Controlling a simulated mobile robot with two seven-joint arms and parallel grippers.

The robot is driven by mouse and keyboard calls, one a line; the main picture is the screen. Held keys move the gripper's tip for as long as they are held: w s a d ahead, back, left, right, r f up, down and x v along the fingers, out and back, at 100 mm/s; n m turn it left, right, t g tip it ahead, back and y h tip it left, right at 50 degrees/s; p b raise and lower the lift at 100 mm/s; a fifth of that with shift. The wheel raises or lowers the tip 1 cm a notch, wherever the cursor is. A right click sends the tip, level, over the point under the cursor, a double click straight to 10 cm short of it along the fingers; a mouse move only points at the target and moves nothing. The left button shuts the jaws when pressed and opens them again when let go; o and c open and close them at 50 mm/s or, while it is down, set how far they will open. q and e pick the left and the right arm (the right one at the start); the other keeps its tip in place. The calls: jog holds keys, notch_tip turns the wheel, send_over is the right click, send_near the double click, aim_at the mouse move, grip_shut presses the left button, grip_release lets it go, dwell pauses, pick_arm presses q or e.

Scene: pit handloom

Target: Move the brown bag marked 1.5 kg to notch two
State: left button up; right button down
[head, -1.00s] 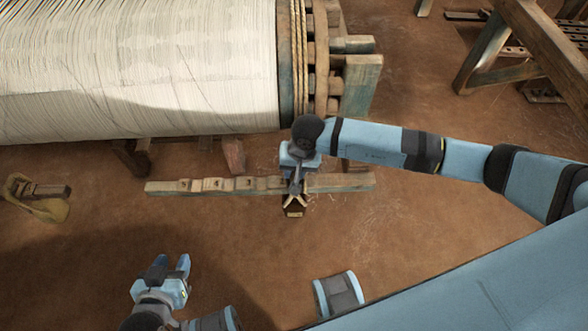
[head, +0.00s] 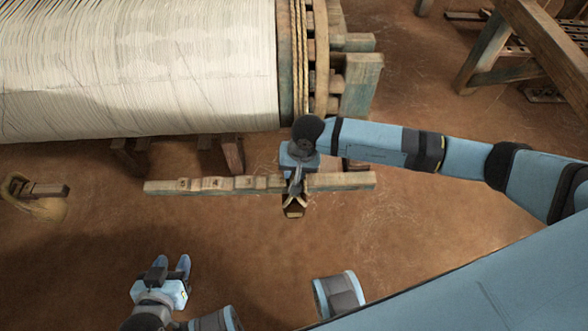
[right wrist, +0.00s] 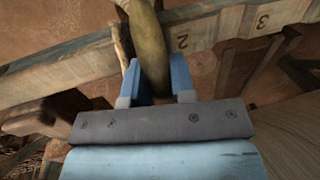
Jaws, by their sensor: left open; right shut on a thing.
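A notched wooden bar (head: 225,184) lies crosswise in the head view, with numbers 5, 4 and 3 showing along it. My right gripper (head: 295,186) is over the bar, right of the 3, and covers part of it. In the right wrist view it (right wrist: 155,88) is shut on a thick olive-brown strap (right wrist: 150,45), beside the bar's number 2. A brown bag (head: 293,210) with tan straps hangs just below the gripper in the head view; its weight mark is not readable. My left gripper (head: 172,268) is open and empty at the lower left.
A large roller wound with white threads (head: 140,70) fills the upper left. A tan bag (head: 42,208) lies by a wooden block at the far left. A timber frame (head: 510,40) stands upper right. The brown floor below the bar is largely clear.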

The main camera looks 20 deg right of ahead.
dwell(0.4)
jog(key=c, duration=0.9)
grip_release()
jog(key=shift+o, duration=0.2)
jog(key=shift+s+f, duration=0.1)
jog(key=shift+f, duration=0.1)
jog(key=shift+d+r, duration=0.1)
jog(key=shift+r, duration=0.2)
notch_tip(320, 180, up, 13)
jog(key=d+p, duration=0.1)
jog(key=d, duration=0.1)
jog(key=shift+s+d+r, duration=0.15)
jog(key=shift+s+d, duration=0.05)
jog(key=shift+s, duration=0.1)
jog(key=shift+a, duration=0.1)
